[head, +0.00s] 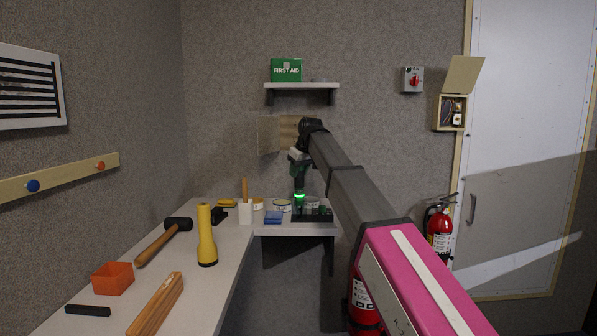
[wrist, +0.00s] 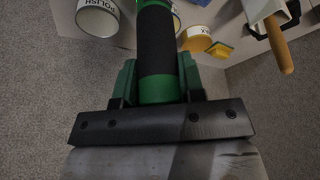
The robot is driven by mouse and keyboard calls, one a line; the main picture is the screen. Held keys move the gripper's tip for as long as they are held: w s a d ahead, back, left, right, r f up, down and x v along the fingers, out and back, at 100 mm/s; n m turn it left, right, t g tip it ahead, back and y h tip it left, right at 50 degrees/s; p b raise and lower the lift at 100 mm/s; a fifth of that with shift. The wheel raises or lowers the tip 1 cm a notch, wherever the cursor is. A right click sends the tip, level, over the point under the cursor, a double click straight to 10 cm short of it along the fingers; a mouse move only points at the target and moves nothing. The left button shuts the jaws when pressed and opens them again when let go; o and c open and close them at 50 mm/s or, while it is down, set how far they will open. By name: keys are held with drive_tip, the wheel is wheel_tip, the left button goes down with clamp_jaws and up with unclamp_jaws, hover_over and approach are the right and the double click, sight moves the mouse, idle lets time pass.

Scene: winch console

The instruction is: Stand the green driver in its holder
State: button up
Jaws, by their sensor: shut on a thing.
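My gripper (head: 299,158) is shut on the green driver (head: 299,186), above the far counter section. In the wrist view the driver (wrist: 157,45), with a black grip and green ends, sits between the green fingers of my gripper (wrist: 158,75). In the head view the driver hangs about upright, with a glowing green ring low on it. The dark green holder (head: 313,217) stands on the counter beneath it. Whether the driver's lower end is in the holder or just above it, I cannot tell; that end is out of the wrist view.
Left of the holder are a blue box (head: 273,218), a polish tin (head: 283,206) and a white cup (head: 245,213) with a wooden-handled tool. A yellow flashlight (head: 206,238) and mallet (head: 165,240) occupy the near counter. A shelf (head: 302,86) hangs above my gripper.

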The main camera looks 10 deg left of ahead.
drive_tip(key=shift+f, duration=0.1)
drive_tip(key=shift+f, duration=0.55)
drive_tip(key=o, duration=1.2)
